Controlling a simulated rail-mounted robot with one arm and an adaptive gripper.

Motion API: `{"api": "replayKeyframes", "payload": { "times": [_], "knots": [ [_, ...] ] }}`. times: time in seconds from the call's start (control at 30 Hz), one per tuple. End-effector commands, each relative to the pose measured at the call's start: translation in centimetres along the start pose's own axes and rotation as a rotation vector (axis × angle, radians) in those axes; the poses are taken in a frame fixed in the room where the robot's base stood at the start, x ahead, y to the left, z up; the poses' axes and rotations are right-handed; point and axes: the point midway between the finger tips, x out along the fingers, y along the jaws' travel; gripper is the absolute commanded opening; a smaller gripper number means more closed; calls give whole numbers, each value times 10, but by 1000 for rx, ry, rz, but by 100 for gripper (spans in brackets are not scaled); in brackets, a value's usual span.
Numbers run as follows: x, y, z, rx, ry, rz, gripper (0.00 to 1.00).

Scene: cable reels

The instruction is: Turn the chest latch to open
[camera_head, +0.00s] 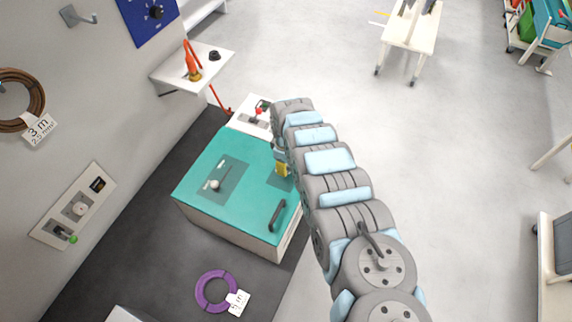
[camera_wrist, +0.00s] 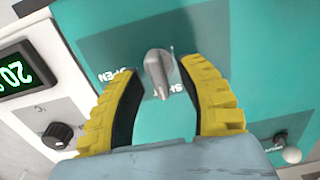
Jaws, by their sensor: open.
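The chest (camera_head: 205,205) has a teal top, pale sides and a dark handle (camera_head: 277,215). In the wrist view its latch, a grey pointed knob (camera_wrist: 157,68), stands on a darker teal plate (camera_wrist: 110,45). An "OPEN" label (camera_wrist: 117,76) is left of the knob, and a partly hidden label is at its lower right. My gripper (camera_wrist: 163,70) is open, with one yellow finger on each side of the knob; I cannot tell whether either touches it. In the head view my gripper (camera_head: 282,169) is over the chest's right part, and the latch is hidden.
A ball-ended lever (camera_head: 215,185) sits on another plate on the chest top, and also shows in the wrist view (camera_wrist: 291,154). A white panel with a green display (camera_wrist: 20,72) and black dial (camera_wrist: 58,136) adjoins the chest. A purple cable coil (camera_head: 215,291) lies in front.

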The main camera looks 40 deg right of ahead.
Motion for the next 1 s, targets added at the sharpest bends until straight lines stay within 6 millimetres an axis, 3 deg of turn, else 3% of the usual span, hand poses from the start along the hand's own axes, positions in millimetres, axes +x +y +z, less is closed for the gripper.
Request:
{"api": "replayKeyframes", "payload": {
  "times": [0.37,0.5,0.53,1.0],
  "knots": [
    [2,0,0,0,0,1,39],
    [2,0,0,0,0,0,3],
    [2,0,0,0,0,0,0],
    [2,0,0,23,0,0,0]
  ]
}}
